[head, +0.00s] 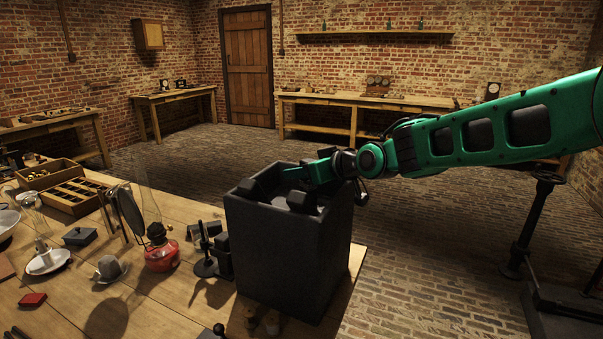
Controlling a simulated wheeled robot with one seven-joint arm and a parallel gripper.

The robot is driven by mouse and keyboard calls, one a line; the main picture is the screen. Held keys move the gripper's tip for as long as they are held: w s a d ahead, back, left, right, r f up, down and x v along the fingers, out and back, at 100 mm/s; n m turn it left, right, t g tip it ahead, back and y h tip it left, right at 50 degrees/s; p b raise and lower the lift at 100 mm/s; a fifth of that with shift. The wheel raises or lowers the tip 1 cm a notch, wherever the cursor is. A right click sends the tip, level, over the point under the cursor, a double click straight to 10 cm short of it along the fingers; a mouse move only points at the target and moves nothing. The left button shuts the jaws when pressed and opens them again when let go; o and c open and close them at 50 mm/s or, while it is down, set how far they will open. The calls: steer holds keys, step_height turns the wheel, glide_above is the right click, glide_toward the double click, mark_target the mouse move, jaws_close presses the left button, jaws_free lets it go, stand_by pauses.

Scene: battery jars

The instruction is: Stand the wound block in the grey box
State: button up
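The grey box (275,255) is tall, dark and open-topped, and stands upright near the right edge of the wooden table. My gripper (292,176) is over its open top, reaching in from the right. The far wall and the gripper's own body hide its fingertips in part, so I cannot tell whether it is open or shut, or on what. Dark blocky shapes and a paler patch show just inside the rim. I cannot tell whether one of them is the wound block, and I cannot make it out for sure elsewhere.
A red lamp (161,252) with a glass chimney and a small black stand (205,262) are left of the box. A compartmented wooden tray (75,196), a grey lidded box (80,236) and a white dish (48,262) lie farther left. The table's right edge is close beside the box.

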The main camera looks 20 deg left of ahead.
steer(key=v, duration=1.2)
steer(key=w+d+f+m+t+h, duration=0.1)
steer(key=d+f+m+h, duration=0.1)
steer(key=d, duration=0.7)
steer(key=w+d+f+m+h, duration=0.1)
steer(key=d+f+m+h, duration=0.15)
steer(key=d, duration=0.75)
steer(key=s+d+f+m+g+h, duration=0.1)
steer(key=s+d+f+m+h, duration=0.15)
steer(key=d, duration=0.75)
steer(key=s+d+f+m+h, duration=0.2)
steer(key=s+d+f, duration=0.15)
steer(key=d, duration=0.65)
steer(key=s+d+f+m+g+h, duration=0.3)
steer(key=s+d+m, duration=0.2)
steer(key=s+d, duration=0.95)
steer(key=s+d+f+m+g, duration=0.1)
steer(key=s+d+m+g, duration=0.1)
steer(key=s, duration=0.6)
steer(key=s+d+f+m+g, duration=0.1)
steer(key=s+f+m, duration=0.1)
steer(key=s, duration=0.6)
steer(key=shift+d+f+m+g, duration=0.25)
steer(key=shift+d+m+g, duration=0.05)
steer(key=shift+d+g, duration=0.1)
